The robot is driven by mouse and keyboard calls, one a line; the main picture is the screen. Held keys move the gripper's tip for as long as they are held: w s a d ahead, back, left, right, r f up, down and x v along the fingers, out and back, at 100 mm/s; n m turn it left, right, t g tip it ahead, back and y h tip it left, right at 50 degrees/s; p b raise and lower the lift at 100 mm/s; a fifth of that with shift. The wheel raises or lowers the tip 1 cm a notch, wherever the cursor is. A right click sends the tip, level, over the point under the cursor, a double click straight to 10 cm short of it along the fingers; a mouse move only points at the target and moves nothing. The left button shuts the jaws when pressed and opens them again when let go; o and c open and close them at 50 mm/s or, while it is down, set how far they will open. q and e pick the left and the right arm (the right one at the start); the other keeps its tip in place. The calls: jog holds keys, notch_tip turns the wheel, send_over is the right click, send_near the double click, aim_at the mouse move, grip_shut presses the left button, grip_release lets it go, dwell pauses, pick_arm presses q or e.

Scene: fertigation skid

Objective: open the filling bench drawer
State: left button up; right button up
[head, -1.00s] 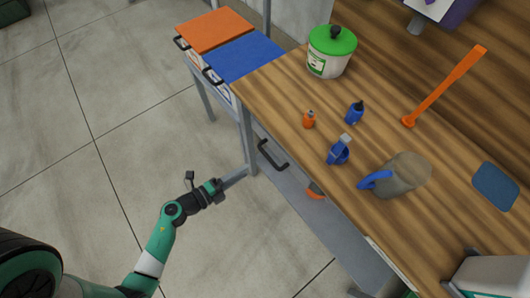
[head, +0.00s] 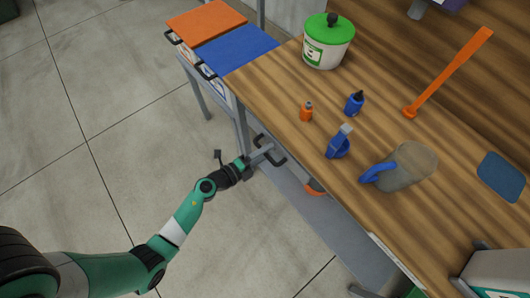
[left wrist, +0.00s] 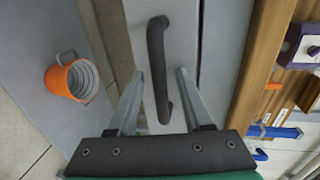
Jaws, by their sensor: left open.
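The filling bench (head: 300,75) has a wooden top. Under its front edge is a drawer with a dark bar handle (head: 271,153). In the left wrist view the handle (left wrist: 157,65) stands out from the pale grey drawer front (left wrist: 182,45), which looks closed. My left gripper (head: 262,153) is open at the handle. In the left wrist view its two fingers (left wrist: 160,75) stand on either side of the bar, with gaps visible, so it is not gripped. How deep the bar sits between the fingers is hard to tell. My right gripper is out of view.
An orange bucket (left wrist: 71,78) stands on the grey lower shelf (head: 335,225). The bench top holds a green-lidded tub (head: 326,48), small bottles and a scoop (head: 404,168). Orange (head: 207,24) and blue (head: 238,49) topped units adjoin. The floor in front is clear.

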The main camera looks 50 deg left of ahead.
pick_arm(q)
grip_shut()
dwell(1.4)
